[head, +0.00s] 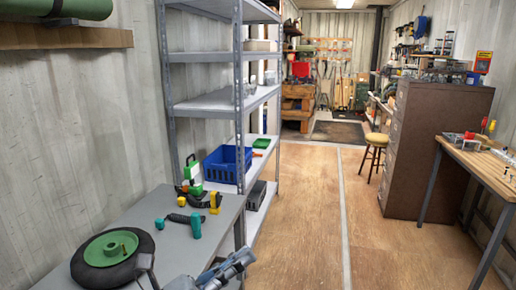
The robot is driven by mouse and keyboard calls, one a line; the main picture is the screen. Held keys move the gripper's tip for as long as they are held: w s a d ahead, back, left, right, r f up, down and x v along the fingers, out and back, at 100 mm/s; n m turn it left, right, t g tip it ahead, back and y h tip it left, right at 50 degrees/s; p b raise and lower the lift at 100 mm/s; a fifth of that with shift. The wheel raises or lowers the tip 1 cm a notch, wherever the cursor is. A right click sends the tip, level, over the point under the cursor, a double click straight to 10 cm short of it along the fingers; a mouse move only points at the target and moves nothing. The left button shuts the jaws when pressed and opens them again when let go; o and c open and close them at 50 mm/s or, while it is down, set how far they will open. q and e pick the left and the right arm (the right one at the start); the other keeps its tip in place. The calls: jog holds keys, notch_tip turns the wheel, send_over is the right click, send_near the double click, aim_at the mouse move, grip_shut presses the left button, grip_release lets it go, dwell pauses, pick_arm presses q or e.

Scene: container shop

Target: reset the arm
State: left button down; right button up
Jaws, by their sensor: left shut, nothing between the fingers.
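My left gripper (244,257) shows at the bottom of the head view, just off the right edge of the grey table (168,247). It is shut and holds nothing. My right gripper is not in view. On the table lie a black wheel with a green hub (112,248), a teal-headed tool (195,226), and a yellow and black tool (215,203). A green and white item (192,176) stands at the table's far end.
A metal shelf rack (205,104) stands behind the table, with a blue crate (227,164) on it. A brown cabinet (437,150), a wooden stool (376,141) and a workbench (483,165) stand on the right. The wooden floor (310,215) between is clear.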

pick_arm(q)
jog(key=w+a+f+n+t+y, duration=0.2)
jog(key=a+f+n+t+y, duration=0.15)
jog(key=n+y, duration=0.45)
jog(key=w+a+f+n+t+y, duration=0.3)
jog(key=a+n+t+y, duration=0.15)
jog(key=n, duration=0.75)
jog(key=s+a+f+n+g+y, duration=0.2)
jog(key=a+f+n+g+y, duration=0.15)
jog(key=f+n, duration=0.3)
jog(key=s+a+f+n+g+y, duration=0.2)
jog(key=s+a+f+n+y, duration=0.15)
jog(key=f+n, duration=0.35)
jog(key=s+a+f+n+g, duration=0.1)
jog(key=s+f+n+g, duration=0.35)
jog(key=s+f, duration=0.4)
jog(key=s+a+f+n+g, duration=0.1)
jog(key=s+f+n+g, duration=0.4)
jog(key=s, duration=0.6)
notch_tip(320, 180, down, 25)
jog(key=m+g, duration=0.1)
jog(key=s+a+f+g, duration=0.1)
jog(key=s+a+f, duration=0.2)
jog(key=s+f, duration=1.4)
jog(key=shift+s+a+f+g, duration=0.15)
jog(key=shift+s+f+g, duration=0.25)
jog(key=shift+f, duration=0.25)
